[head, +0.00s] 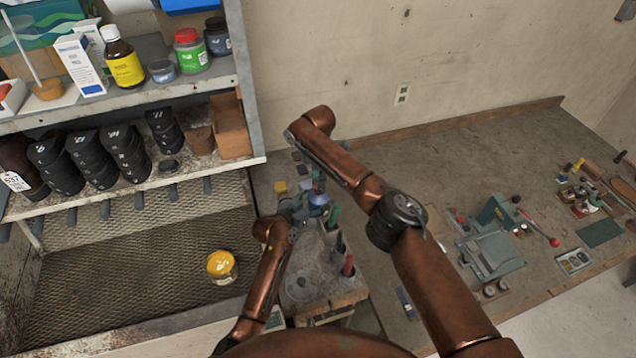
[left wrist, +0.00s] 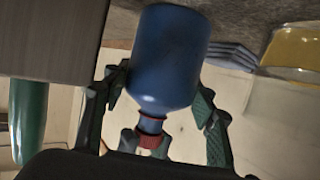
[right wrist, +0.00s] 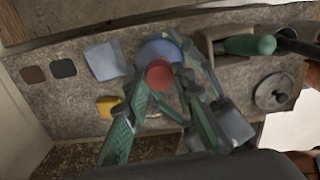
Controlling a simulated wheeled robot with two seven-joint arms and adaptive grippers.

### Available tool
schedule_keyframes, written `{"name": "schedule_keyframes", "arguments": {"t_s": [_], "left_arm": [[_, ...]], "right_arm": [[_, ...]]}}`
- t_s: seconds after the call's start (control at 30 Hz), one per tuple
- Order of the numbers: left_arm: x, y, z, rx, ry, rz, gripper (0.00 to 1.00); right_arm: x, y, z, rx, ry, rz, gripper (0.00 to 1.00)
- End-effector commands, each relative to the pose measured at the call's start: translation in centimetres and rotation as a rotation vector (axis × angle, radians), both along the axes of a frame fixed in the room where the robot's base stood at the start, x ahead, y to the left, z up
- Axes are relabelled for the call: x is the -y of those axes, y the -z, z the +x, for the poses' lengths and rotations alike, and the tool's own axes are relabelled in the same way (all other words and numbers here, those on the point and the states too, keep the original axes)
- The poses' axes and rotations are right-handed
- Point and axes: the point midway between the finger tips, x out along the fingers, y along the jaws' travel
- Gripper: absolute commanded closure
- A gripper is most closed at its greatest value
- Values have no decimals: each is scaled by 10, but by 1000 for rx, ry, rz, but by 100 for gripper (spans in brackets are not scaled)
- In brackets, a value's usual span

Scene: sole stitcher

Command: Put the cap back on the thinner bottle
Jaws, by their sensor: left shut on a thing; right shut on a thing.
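The blue bottle (head: 319,198) stands on the bench beside the shelf unit. In the left wrist view the bottle body (left wrist: 168,60) lies between the fingers of my left gripper (left wrist: 165,105), which is shut on it. The red cap (left wrist: 152,141) is at the bottle's neck, in line with it; whether it is fully seated I cannot tell. In the right wrist view my right gripper (right wrist: 163,82) is shut on the red cap (right wrist: 160,74), with the blue bottle (right wrist: 160,48) behind it. In the head view both grippers are small and partly hidden by my arms.
A holder with a green-handled tool (right wrist: 250,45) stands close beside the bottle. A yellow-lidded jar (head: 221,267) sits on the mesh shelf at left. Black rolls (head: 92,155) fill the shelf above. A green clamp machine (head: 492,255) stands on the bench at right.

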Motion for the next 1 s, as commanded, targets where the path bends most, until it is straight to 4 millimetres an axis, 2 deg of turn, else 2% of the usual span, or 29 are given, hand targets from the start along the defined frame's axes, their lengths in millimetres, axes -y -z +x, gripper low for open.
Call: {"name": "schedule_keyframes", "arguments": {"t_s": [0.9,0.93,1.0], "left_arm": [[0,0,0,0,0,0,92],[0,0,0,0,0,0,100],[0,0,0,0,0,0,100]], "right_arm": [[0,12,0,0,0,-1,84],[0,11,0,0,0,-1,84],[0,11,0,0,16,-1,84]]}}
